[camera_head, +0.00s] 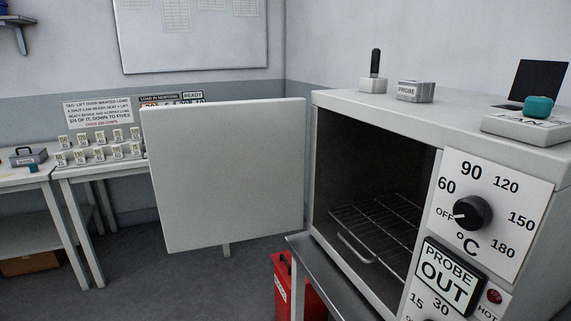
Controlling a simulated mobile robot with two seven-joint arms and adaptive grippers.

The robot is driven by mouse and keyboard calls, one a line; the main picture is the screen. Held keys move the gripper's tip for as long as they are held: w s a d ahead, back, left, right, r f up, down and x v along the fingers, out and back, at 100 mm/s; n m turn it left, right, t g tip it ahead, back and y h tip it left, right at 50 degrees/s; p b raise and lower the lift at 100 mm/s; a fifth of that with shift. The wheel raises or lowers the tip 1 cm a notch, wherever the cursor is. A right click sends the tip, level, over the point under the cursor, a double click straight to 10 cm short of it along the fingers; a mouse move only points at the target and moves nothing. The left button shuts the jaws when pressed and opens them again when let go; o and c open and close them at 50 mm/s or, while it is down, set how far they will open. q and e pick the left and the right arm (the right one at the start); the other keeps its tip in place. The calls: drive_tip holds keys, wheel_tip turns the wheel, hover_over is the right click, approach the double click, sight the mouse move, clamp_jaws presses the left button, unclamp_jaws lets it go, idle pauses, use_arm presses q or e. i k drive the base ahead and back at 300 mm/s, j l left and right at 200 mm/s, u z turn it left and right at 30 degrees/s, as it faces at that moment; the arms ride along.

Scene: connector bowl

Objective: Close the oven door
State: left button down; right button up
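The oven (460,118) is a large pale box on the right, with a dark open cavity and a wire rack (375,228) inside. Its door (225,175) is a plain white panel that stands wide open to the left, hinged at the cavity's left edge. The door hides part of the bench behind it. No handle shows on the side of the door facing me. Neither of my grippers is in the head view.
A probe block (414,92) and a teal object (538,106) on a pad sit on the oven top. Benches stand at left; grey floor between is clear.

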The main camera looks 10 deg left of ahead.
sight(222, 172)
drive_tip(key=k, duration=0.55)
drive_tip(key=k+z, duration=0.1)
drive_tip(key=z, duration=1.25)
drive_tip(key=j+z, duration=0.15)
drive_tip(key=z, duration=0.2)
drive_tip(key=j+z, duration=0.15)
drive_tip(key=z, duration=0.2)
drive_tip(key=j+z, duration=0.1)
drive_tip(key=z, duration=0.2)
drive_tip(key=k+j, duration=0.2)
drive_tip(key=j, duration=0.4)
drive_tip(key=k+j, duration=0.2)
drive_tip(key=j, duration=0.35)
drive_tip(key=k+j, duration=0.25)
drive_tip(key=j, duration=0.35)
drive_tip(key=k+j, duration=0.2)
drive_tip(key=j, duration=0.4)
drive_tip(key=k+j, duration=0.2)
drive_tip(key=j, duration=0.4)
drive_tip(key=k+j, duration=0.2)
drive_tip(key=j, duration=0.35)
drive_tip(key=k+j, duration=0.2)
drive_tip(key=j, duration=0.4)
drive_tip(key=k+j, duration=0.2)
drive_tip(key=j, duration=0.4)
